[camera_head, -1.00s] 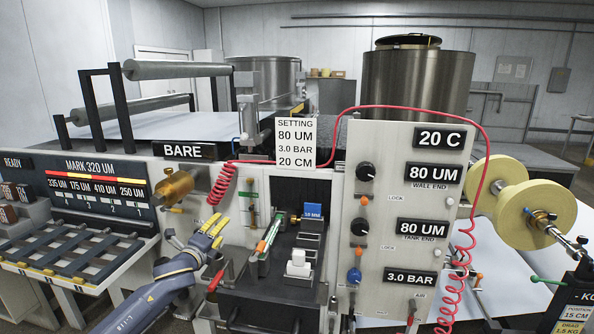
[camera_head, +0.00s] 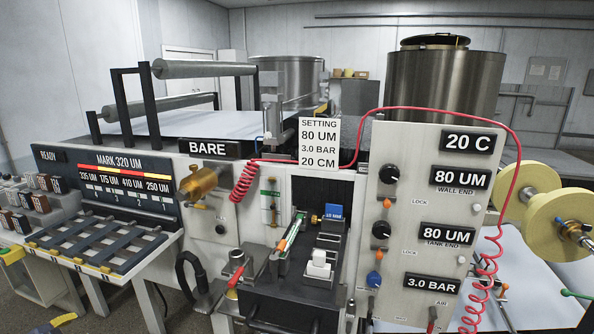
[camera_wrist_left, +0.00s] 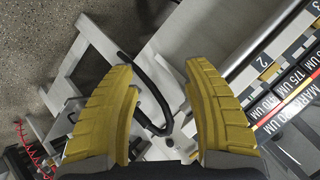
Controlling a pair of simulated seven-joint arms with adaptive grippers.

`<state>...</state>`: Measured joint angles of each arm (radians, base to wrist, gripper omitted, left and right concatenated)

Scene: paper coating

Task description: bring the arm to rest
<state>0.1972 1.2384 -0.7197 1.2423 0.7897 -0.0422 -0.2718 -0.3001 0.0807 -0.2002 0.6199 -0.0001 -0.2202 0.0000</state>
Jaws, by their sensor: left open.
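My left gripper (camera_wrist_left: 160,68) is open in the left wrist view, its two yellow fingers spread with nothing between their tips. Beyond the fingers are a black curved handle or hose (camera_wrist_left: 148,90) and pale machine framework. In the head view, a yellow piece, probably a fingertip of my left gripper (camera_head: 56,321), shows at the bottom left edge, over the floor. The rest of that arm is out of the picture. My right gripper is in neither view.
The coating machine fills the middle, with a slatted rack (camera_head: 97,241), a brass knob (camera_head: 200,183), a red-handled lever (camera_head: 236,275) and a control panel (camera_head: 398,280). A red coiled hose (camera_head: 490,265) hangs at the right. Bare floor (camera_wrist_left: 45,45) shows in the wrist view.

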